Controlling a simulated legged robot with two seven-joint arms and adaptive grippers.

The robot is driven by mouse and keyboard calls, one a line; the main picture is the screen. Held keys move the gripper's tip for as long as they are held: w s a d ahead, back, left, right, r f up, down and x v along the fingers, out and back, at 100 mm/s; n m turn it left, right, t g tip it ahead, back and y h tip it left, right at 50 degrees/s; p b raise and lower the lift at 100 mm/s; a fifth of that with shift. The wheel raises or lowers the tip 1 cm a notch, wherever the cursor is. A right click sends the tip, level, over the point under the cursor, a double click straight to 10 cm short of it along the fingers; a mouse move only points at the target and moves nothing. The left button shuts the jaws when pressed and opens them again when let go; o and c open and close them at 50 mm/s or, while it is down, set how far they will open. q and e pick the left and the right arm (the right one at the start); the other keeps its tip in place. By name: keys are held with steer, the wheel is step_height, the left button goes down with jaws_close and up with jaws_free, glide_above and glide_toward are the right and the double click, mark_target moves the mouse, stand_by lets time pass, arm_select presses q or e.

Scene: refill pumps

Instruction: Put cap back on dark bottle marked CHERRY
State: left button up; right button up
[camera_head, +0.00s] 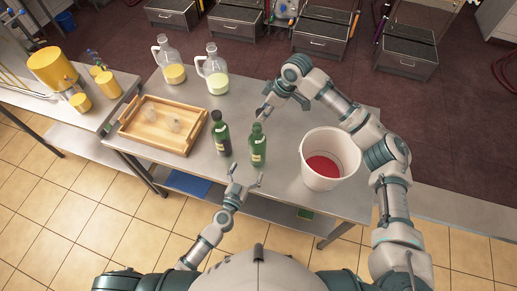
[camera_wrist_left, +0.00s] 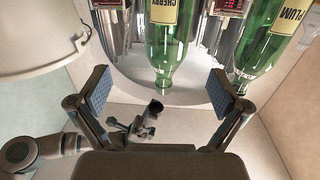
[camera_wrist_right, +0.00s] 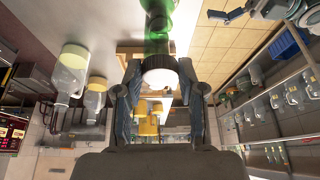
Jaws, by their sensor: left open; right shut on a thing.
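The green CHERRY bottle (camera_head: 257,148) stands upright on the steel table, its mouth uncovered. Its label and neck also show in the left wrist view (camera_wrist_left: 162,50). My right gripper (camera_head: 264,112) is shut on the cap, which looks dark in the left wrist view (camera_wrist_left: 155,107). There the cap is near the bottle's mouth with a small gap. In the right wrist view a pale round face (camera_wrist_right: 160,76) sits between the fingertips, with green glass beyond. My left gripper (camera_head: 246,175) is open and empty in front of the bottle, its fingers apart.
A capped green PLUM bottle (camera_head: 221,138) stands just left of the CHERRY bottle. A white bucket (camera_head: 316,178) with red contents is to the right. A wooden tray (camera_head: 132,130) with clear items is at left, and two jugs (camera_head: 216,86) (camera_head: 172,72) stand behind.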

mark_target(254, 148)
steer(key=shift+w+a+r+n, duration=0.15)
steer(key=shift+a+n, duration=0.05)
steer(key=shift+a, duration=0.2)
steer(key=shift+w+a+r+n, duration=0.1)
steer(key=shift+a+r+n, duration=0.1)
steer(key=shift+a, duration=0.2)
steer(key=shift+a+g, duration=0.3)
arm_select(q)
steer(key=shift+w+a+r+n+y, duration=0.15)
steer(key=shift+a+r+n+y, duration=0.1)
steer(key=shift+r, duration=0.4)
steer(key=shift+w+a+r+n+y, duration=0.15)
steer(key=shift+r+y, duration=0.1)
steer(key=shift+r, duration=0.35)
steer(key=shift+d, duration=0.1)
arm_select(e)
steer(key=shift+d, duration=0.15)
steer(key=shift+d, duration=0.25)
arm_select(q)
steer(key=x, duration=1.1)
steer(key=shift+r, duration=0.15)
arm_select(e)
steer(key=shift+a, duration=0.2)
arm_select(q)
steer(key=shift+w+d, duration=0.4)
steer(key=shift+w, duration=0.05)
arm_select(e)
steer(key=shift+d, duration=0.25)
